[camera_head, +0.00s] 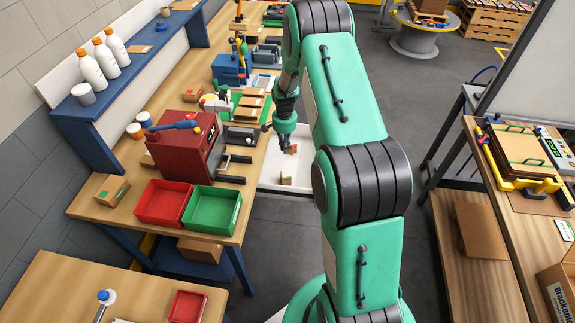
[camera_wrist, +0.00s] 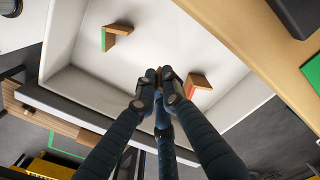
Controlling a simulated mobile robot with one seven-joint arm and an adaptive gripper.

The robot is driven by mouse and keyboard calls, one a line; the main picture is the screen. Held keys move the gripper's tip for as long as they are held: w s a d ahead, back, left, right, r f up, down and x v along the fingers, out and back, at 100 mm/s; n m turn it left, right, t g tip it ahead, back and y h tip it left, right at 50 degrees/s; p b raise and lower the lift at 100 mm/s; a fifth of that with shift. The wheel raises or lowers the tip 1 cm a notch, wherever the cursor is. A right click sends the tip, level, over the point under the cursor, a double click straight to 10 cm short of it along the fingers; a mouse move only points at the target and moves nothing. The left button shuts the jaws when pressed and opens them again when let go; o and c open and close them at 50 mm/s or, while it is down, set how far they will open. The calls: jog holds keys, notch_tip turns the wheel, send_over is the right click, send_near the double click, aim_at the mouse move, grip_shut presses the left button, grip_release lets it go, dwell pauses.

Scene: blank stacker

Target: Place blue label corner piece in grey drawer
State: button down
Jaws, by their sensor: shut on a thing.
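The grey drawer (camera_head: 270,172) is pulled out from the bench, and its pale inside fills much of the wrist view (camera_wrist: 70,85). A wooden corner piece with a green label (camera_wrist: 117,34) lies in it, and another with a red label (camera_wrist: 197,84) lies near my fingers. Two small corner pieces also show in the head view (camera_head: 285,181). My gripper (camera_wrist: 158,82) is over the drawer, its fingers closed together on a small brown wooden piece (camera_wrist: 159,70). The fingers mostly cover that piece, and its label colour is not visible. My gripper also shows in the head view (camera_head: 278,140).
A red bin (camera_head: 163,203), a green bin (camera_head: 212,211) and a dark red machine (camera_head: 186,150) stand on the bench left of the drawer. Tools and blocks crowd the bench behind it. A workbench with a panel (camera_head: 520,150) stands at the right. Grey floor lies between.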

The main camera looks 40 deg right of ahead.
send_over(285, 168)
jog(key=shift+f+b, duration=0.4)
jog(key=shift+f, duration=2.7)
jog(key=shift+f, duration=1.9)
jog(key=shift+f, duration=0.1)
jog(key=c, duration=1.9)
grip_release()
jog(key=shift+b, duration=0.3)
notch_tip(285, 168, up, 12)
jog(key=shift+r+p, duration=0.15)
jog(key=shift+p, duration=0.65)
